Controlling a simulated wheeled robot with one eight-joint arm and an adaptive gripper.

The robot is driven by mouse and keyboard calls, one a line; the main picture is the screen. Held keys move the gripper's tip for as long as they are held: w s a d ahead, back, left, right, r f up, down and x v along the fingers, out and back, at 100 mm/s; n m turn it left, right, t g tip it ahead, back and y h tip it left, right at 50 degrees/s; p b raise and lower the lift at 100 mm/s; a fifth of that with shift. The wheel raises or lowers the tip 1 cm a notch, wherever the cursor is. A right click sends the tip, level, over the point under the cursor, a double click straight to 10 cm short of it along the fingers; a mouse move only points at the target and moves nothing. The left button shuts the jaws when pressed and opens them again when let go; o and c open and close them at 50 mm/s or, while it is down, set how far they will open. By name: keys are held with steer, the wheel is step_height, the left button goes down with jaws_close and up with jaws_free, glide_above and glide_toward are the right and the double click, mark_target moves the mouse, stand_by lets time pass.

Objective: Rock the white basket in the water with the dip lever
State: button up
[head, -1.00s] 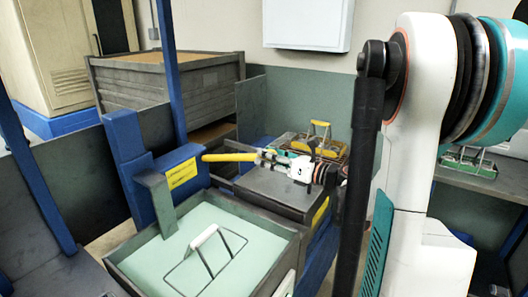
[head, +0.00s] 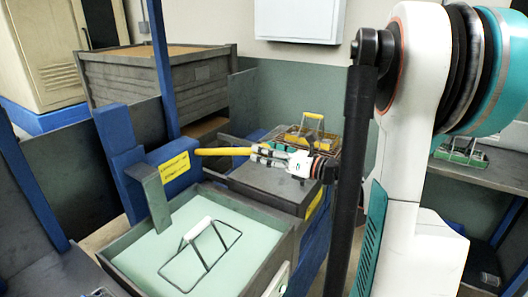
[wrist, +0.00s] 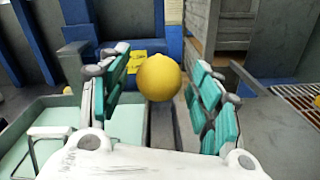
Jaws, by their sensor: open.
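The yellow dip lever (head: 222,151) sticks out from a blue post with a yellow label (head: 174,165). My gripper (head: 258,155) is at the lever's free end. In the wrist view the lever's round yellow end (wrist: 159,77) sits between the open teal finger pads of my gripper (wrist: 160,85), with gaps showing on both sides. The white basket shows as a white handle (head: 197,229) and a dark wire frame in the pale green water (head: 170,260) of the grey tank. Its handle also shows in the wrist view (wrist: 49,132), at lower left. Anything below the water is hidden.
A grey bracket (head: 153,197) hangs at the tank's back edge beside the post. A grey-topped box (head: 270,185) lies under my gripper. Behind it stands a yellow-handled basket (head: 312,131). A large grey crate (head: 150,95) is at the back left.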

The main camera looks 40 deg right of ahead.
steer(key=v, duration=1.1)
steer(key=shift+r, duration=0.1)
